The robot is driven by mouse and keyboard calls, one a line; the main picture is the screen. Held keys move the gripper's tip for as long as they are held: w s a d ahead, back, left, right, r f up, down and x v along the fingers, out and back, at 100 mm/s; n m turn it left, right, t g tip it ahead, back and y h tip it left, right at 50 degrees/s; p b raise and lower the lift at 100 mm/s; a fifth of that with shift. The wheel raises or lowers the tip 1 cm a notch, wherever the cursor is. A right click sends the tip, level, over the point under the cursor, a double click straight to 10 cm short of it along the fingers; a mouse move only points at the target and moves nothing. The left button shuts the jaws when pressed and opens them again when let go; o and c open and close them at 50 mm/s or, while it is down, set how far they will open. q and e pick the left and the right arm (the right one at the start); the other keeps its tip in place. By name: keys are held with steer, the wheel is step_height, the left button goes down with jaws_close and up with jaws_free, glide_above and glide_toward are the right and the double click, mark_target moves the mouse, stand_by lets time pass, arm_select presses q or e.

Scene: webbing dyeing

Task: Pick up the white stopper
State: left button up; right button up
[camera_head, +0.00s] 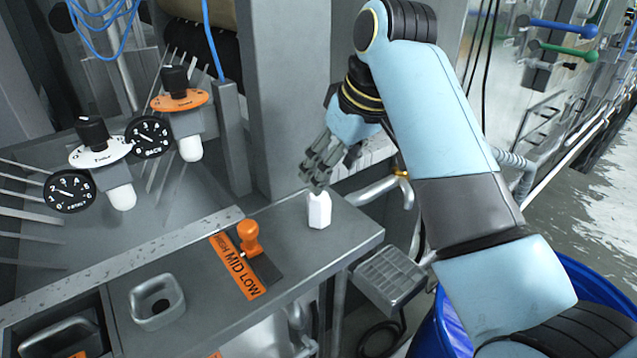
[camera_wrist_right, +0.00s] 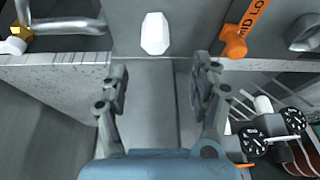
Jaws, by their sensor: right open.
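The white stopper (camera_head: 319,210) stands upright on the grey metal ledge, near its right end, in the head view. In the right wrist view the stopper (camera_wrist_right: 155,34) shows at the top, ahead of the gap between my fingers. My right gripper (camera_head: 317,172) is open and empty, just above and behind the stopper in the head view. In the wrist view its two fingers (camera_wrist_right: 160,88) are spread apart, and the stopper is not between the fingertips. My left gripper is not in view.
An orange lever (camera_head: 249,240) with a HIGH MID LOW label stands on the ledge (camera_head: 340,242) left of the stopper. A grey square socket (camera_head: 157,302) is further left. Dials and valves with white bulbs (camera_head: 190,148) are behind. A blue barrel (camera_head: 433,335) stands below right.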

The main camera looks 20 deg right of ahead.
mark_target(319, 197)
steer(key=x, duration=0.4)
steer(key=shift+a+f+p, duration=0.25)
steer(key=shift+f+p, duration=0.05)
steer(key=shift+p, duration=0.05)
steer(key=shift+w+f, duration=0.25)
steer(key=shift+f, duration=0.05)
steer(key=x, duration=0.1)
steer(key=p+x, duration=0.1)
steer(key=x, duration=0.1)
steer(key=d+x, duration=0.1)
steer(key=shift+w+a+f, duration=0.1)
steer(key=shift+w+f, duration=0.05)
steer(key=shift+w, duration=0.25)
steer(key=shift+w+f, duration=0.1)
steer(key=shift+f, duration=0.1)
steer(key=c, duration=1.1)
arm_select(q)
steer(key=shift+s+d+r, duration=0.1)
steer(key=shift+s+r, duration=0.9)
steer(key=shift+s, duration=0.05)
arm_select(e)
steer(key=shift+c, duration=0.7)
